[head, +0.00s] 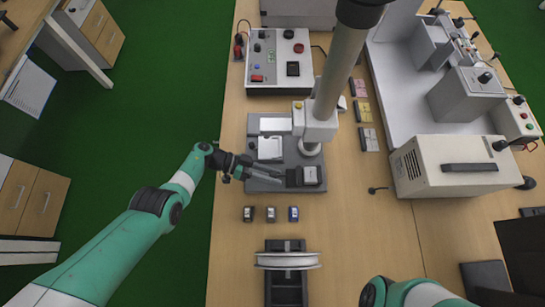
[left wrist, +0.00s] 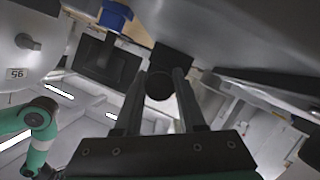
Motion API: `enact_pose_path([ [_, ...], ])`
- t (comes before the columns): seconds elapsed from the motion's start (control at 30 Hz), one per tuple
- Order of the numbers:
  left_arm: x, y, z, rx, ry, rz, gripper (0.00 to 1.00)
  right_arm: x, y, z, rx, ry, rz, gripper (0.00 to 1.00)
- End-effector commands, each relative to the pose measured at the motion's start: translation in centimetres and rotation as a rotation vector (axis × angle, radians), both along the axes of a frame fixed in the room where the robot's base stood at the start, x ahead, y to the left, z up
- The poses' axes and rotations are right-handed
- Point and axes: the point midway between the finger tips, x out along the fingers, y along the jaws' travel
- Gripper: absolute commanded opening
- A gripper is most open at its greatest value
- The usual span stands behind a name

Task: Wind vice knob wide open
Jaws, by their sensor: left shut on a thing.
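The vice (head: 312,175) is a small dark block with a light grey top, at the front right of a grey base plate (head: 285,152) in the head view. My left gripper (head: 281,177) reaches it from the left, low over the plate. In the left wrist view the two fingers of my left gripper (left wrist: 158,88) stand on either side of a dark round knob (left wrist: 159,84), shut on it. In the head view the fingers hide the knob. My right arm shows at the bottom edge of the head view, its gripper out of sight.
A grey column with a white head (head: 316,125) stands over the plate, close to the vice. Several small blocks (head: 271,214) sit in front of the plate. A reel stand (head: 287,261) is nearer. A beige box (head: 450,168) stands right.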

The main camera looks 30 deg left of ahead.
Motion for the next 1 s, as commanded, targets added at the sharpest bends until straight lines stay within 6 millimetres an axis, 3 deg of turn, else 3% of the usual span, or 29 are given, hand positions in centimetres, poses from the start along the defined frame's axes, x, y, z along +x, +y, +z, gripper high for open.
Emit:
enact_pose_path([
  [0.07,0.1,0.0,-0.4,-0.036,0.061,-0.002,0.00,0.0,0.0,-1.3,0.000,0.000,0.000,0.50],
  [1.0,0.0,0.0,-0.2,-0.184,0.330,-0.001,0.00,0.0,0.0,-4.5,0.000,0.000,0.000,0.50],
])
